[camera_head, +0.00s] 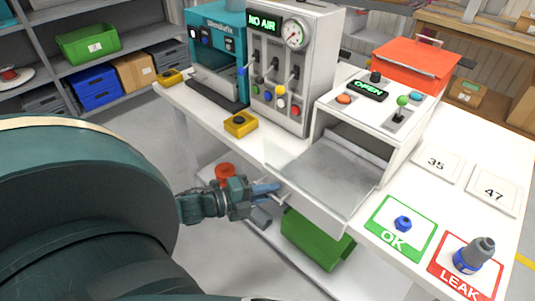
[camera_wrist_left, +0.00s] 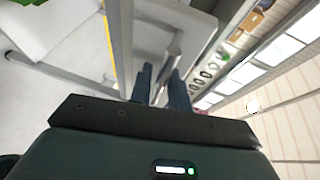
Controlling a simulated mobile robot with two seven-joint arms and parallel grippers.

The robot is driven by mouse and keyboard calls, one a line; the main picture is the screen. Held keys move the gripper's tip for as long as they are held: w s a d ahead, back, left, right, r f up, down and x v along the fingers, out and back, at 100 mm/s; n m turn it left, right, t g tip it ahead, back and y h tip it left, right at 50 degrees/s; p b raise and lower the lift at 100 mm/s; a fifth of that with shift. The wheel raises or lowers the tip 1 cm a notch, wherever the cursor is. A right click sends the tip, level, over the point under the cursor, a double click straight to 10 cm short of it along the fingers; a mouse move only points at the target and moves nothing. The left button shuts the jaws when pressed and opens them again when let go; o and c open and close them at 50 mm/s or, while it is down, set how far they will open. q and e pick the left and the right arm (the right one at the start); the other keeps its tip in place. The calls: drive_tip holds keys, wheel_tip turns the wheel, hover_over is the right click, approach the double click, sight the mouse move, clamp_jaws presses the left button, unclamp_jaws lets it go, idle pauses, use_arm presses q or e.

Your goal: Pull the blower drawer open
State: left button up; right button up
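The blower is a white box with a lit OPEN display (camera_head: 369,89). Its drawer (camera_head: 325,172), a pale grey tray with a clear front panel, stands out from the box's open front. The tray looks empty. My left gripper (camera_head: 266,188) is low at the drawer's front. In the left wrist view, the drawer's grey handle bar (camera_wrist_left: 175,46) runs between the two dark fingers (camera_wrist_left: 163,84). The fingers are close together around it, and they look shut on it. The exact contact is hard to see. My right gripper is not in view.
A NO AIR panel (camera_head: 268,68) with levers and a yellow button box (camera_head: 240,124) stand left of the blower. On the right are an OK mat (camera_head: 382,237) with a blue part and a LEAK mat (camera_head: 492,279) with a bottle-like part. A green bin (camera_head: 318,240) sits below the drawer.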

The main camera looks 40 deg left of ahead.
use_arm(q)
drive_tip(key=v, duration=1.3)
idle(0.5)
drive_tip(key=w+d+f+n+g+y, duration=0.25)
drive_tip(key=d+f+n+y, duration=0.4)
drive_tip(key=n, duration=0.65)
drive_tip(key=s+d+r+n+g, duration=0.4)
drive_tip(key=s+d+n+g, duration=0.35)
drive_tip(key=d, duration=0.25)
drive_tip(key=w+d+f+t+h, duration=0.2)
drive_tip(key=w+d+f+t, duration=0.4)
drive_tip(key=shift+m+h, duration=0.35)
drive_tip(key=shift+m, duration=0.1)
